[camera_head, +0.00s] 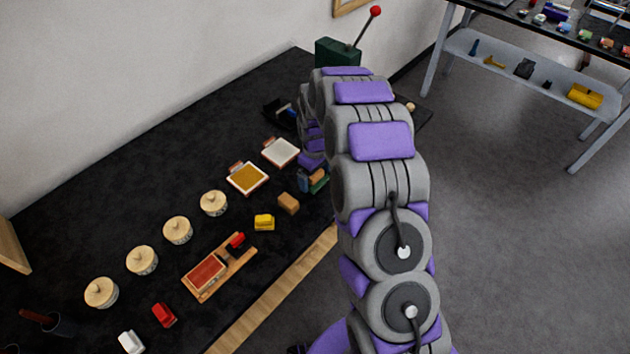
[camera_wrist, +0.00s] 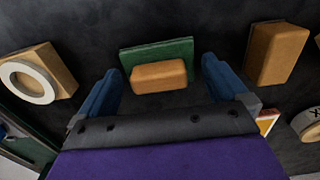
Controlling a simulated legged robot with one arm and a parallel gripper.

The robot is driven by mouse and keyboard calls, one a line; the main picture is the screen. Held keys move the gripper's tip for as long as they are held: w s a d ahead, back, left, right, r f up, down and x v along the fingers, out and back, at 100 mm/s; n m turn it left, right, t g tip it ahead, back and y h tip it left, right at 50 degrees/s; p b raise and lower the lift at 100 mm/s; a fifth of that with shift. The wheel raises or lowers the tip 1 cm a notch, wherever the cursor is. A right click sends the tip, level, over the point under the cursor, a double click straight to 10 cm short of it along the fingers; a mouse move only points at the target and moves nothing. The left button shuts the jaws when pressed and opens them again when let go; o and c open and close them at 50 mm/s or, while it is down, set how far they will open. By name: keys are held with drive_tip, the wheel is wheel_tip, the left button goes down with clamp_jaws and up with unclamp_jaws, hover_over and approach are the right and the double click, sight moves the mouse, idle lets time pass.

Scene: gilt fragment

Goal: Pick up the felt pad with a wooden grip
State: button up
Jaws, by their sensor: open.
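The felt pad with a wooden grip (camera_wrist: 158,76) is a flat green pad with an orange-brown wooden block on top. In the wrist view it lies on the dark table between my two blue fingers. My gripper (camera_wrist: 160,72) is open, with one finger on each side of the pad and gaps visible. I cannot tell the exact height of the fingers above the table. In the head view the pad (camera_head: 319,181) shows only partly beside the blue fingers of my gripper (camera_head: 307,180); my arm hides the rest of that area.
A tan block (camera_wrist: 276,54) lies right of my gripper in the wrist view. A wooden block with a white ring (camera_wrist: 30,80) lies to the left. In the head view, a gold-filled tray (camera_head: 247,178), a white tray (camera_head: 281,152) and a yellow block (camera_head: 264,222) are nearby.

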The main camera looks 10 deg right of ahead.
sight(316, 174)
drive_tip(key=shift+d, duration=0.15)
drive_tip(key=shift+c, duration=0.7)
drive_tip(key=c, duration=0.7)
drive_tip(key=shift+r, duration=0.15)
drive_tip(key=shift+c, duration=0.2)
drive_tip(key=shift+r+p, duration=0.6)
drive_tip(key=shift+r, duration=0.95)
drive_tip(key=shift+s+r, duration=0.2)
drive_tip(key=shift+r, duration=0.05)
drive_tip(key=s, duration=0.5)
drive_tip(key=s+a+p, duration=0.1)
drive_tip(key=s, duration=0.4)
drive_tip(key=s+a+r+p, duration=0.1)
drive_tip(key=s, duration=0.4)
drive_tip(key=shift+s+r, duration=0.1)
drive_tip(key=shift+s, duration=0.2)
